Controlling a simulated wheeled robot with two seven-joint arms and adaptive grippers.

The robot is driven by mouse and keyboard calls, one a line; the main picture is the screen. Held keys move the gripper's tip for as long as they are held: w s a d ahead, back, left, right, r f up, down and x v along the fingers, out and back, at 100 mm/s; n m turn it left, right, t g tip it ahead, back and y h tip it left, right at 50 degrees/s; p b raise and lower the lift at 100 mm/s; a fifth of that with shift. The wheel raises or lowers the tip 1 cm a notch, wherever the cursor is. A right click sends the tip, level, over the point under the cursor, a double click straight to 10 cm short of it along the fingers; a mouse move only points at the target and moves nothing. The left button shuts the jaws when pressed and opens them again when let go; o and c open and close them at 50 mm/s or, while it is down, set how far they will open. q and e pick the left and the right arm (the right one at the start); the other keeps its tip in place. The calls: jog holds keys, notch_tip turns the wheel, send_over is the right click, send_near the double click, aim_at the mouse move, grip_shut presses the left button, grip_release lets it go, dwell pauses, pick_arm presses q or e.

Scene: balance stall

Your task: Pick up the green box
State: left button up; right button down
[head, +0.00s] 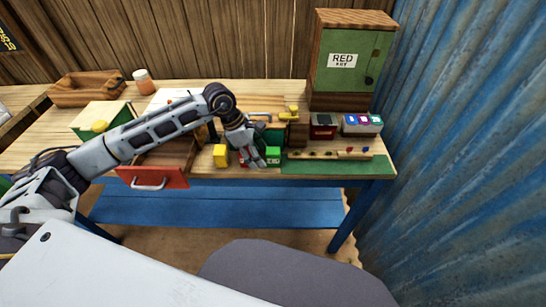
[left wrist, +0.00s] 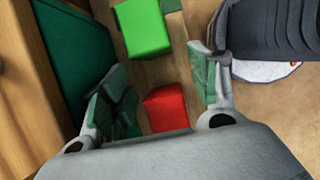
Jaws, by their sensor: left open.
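The green box (head: 273,155) stands near the front edge of the table, just right of my left gripper (head: 254,157) in the head view. In the left wrist view the green box (left wrist: 143,28) lies at the top, beyond the fingertips and outside the jaws. My left gripper (left wrist: 160,85) is open, pointing down, with nothing held. A red box (left wrist: 165,108) shows between its fingers in the wrist view; I cannot tell whether they touch it. In the head view the red box is mostly hidden by the gripper. My right gripper is in neither view.
A yellow box (head: 220,155) stands left of the gripper. An open drawer with a red front (head: 155,178) juts out at the table's front. A green cabinet (head: 345,62) labelled RED stands at the back right. A green mat (head: 340,168) lies at the front right.

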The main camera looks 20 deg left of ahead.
aim_at(270, 150)
pick_arm(q)
jog(key=shift+d, duration=0.2)
jog(key=shift+w+d, duration=0.15)
jog(key=shift+d, duration=0.35)
jog(key=shift+w+d+p, duration=0.2)
jog(key=shift+w+d, duration=0.05)
jog(key=shift+d, duration=0.55)
jog(key=shift+w+d+p, duration=0.15)
jog(key=shift+w+d, duration=0.1)
jog(key=shift+d, duration=0.55)
jog(key=shift+d+f, duration=0.25)
jog(key=shift+f, duration=0.3)
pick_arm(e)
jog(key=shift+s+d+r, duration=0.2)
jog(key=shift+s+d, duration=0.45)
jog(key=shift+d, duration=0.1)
